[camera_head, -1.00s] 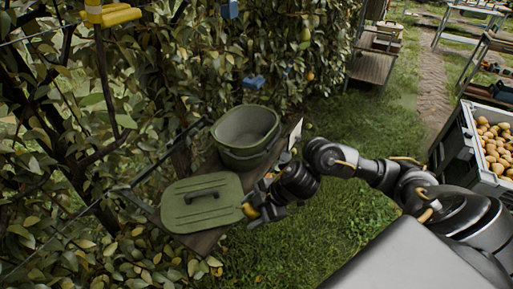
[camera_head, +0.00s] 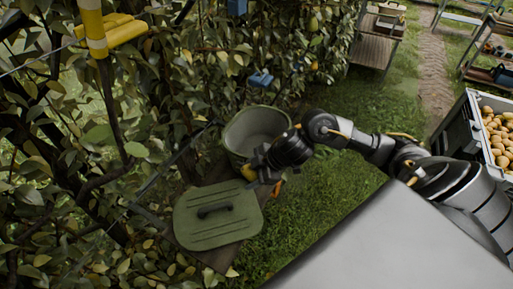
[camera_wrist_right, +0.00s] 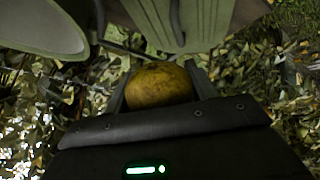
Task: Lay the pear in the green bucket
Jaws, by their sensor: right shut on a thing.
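The yellow-brown pear (camera_wrist_right: 160,84) is between the two fingers of my right gripper (camera_wrist_right: 160,80) in the right wrist view. In the head view a bit of the pear (camera_head: 248,172) shows at the tip of my right gripper (camera_head: 255,172), which is shut on it. The green bucket (camera_head: 236,133) stands open on a wooden board, and the gripper is at its front right side. The bucket's wall also shows at the top left of the wrist view (camera_wrist_right: 40,30). I cannot tell the gripper's height against the rim. My left gripper is not in view.
A flat green lid (camera_head: 217,228) with a dark handle lies in front of the bucket. Leafy branches crowd the left and back. A crate (camera_head: 462,128) of yellow-brown fruit stands at the right. Grass lies open between.

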